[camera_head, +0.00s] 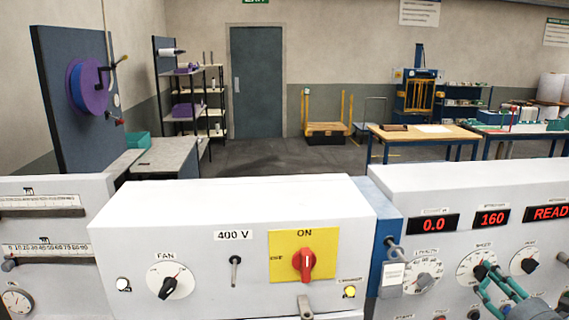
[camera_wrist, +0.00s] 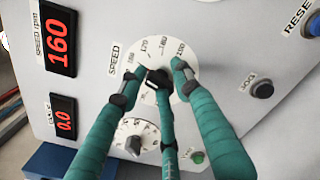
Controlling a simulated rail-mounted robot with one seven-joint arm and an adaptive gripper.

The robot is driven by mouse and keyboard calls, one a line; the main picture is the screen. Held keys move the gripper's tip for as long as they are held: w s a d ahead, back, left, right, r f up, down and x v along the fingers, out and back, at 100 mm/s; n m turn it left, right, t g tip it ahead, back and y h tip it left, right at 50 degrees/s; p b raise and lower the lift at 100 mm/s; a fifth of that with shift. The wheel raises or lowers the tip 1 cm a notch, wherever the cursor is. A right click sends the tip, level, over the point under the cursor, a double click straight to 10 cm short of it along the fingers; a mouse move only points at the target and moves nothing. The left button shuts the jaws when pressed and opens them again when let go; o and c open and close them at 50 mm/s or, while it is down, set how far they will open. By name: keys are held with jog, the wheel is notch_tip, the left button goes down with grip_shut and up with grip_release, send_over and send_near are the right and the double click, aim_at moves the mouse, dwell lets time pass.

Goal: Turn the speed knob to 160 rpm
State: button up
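The speed knob is black and sits on a round white dial, labelled SPEED. It shows between my fingers in the wrist view (camera_wrist: 158,79) and on the right-hand panel in the head view (camera_head: 480,270). My gripper (camera_wrist: 158,72) has teal fingers with dark joints, placed around the knob; in the head view my gripper (camera_head: 487,270) reaches in from the lower right. The fingertips are close beside the knob, but whether they press on it is unclear. The red speed display (camera_wrist: 59,40) reads 160. The fingers partly cover the dial, and the knob's pointer is hard to make out.
A smaller dial (camera_wrist: 135,139) lies beside the speed dial. A JOG button (camera_wrist: 262,90), a RESET button (camera_wrist: 313,26) and a green button (camera_wrist: 197,157) are nearby. Another display (camera_wrist: 64,118) reads 0.0. A READY display (camera_head: 549,213) is lit. A fan knob (camera_head: 168,287) and red switch (camera_head: 304,264) stand left.

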jog(key=shift+w+a, duration=0.15)
jog(key=shift+a, duration=0.15)
jog(key=s+b, duration=0.1)
jog(key=s, duration=0.6)
jog(key=shift+d+b, duration=0.25)
jog(key=shift+b, duration=0.1)
jog(key=shift+f, duration=0.1)
dwell(0.5)
